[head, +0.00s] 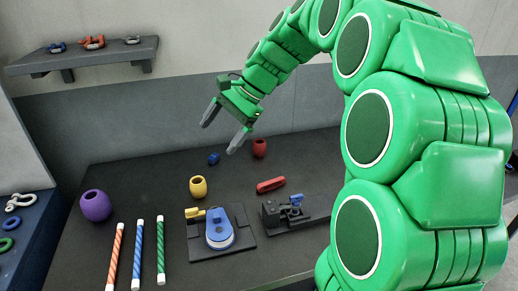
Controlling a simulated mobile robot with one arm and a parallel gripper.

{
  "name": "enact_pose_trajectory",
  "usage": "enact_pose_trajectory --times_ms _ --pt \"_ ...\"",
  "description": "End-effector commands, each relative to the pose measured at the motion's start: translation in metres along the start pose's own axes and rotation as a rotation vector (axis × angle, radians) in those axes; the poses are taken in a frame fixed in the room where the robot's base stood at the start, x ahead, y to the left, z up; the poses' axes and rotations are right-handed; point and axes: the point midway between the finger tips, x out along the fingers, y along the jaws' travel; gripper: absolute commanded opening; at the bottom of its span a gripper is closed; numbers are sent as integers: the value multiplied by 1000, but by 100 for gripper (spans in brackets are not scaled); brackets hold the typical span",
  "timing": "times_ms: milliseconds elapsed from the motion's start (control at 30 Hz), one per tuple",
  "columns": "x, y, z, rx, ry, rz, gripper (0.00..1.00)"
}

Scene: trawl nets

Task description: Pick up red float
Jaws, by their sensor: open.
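The red float (259,150) is a small barrel shape with a dark hole in its top. It stands upright at the back of the dark table (150,185), near the wall. My gripper (221,137) is open and empty, its two grey fingers pointing down and to the left. In the picture it is to the left of the red float and slightly above it, apart from it. The float is in plain view.
A yellow float (198,188), a purple float (96,206), a small blue piece (214,158) and a red oblong piece (270,185) lie on the table. Striped rods (137,256) and two fixtures (221,230) (296,212) occupy the front. A shelf (90,57) hangs at back left.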

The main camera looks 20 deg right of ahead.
Motion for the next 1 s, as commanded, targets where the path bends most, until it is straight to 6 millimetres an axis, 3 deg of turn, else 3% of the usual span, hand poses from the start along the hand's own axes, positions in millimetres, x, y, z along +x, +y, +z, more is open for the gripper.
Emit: enact_pose_trajectory --times_ms 200,500,1000 --pt "-11 -38 -47 143 -39 -101 92" --pt "-27 -76 -118 341 -98 -231 92" --pt "-56 -105 -248 658 -202 -431 92"
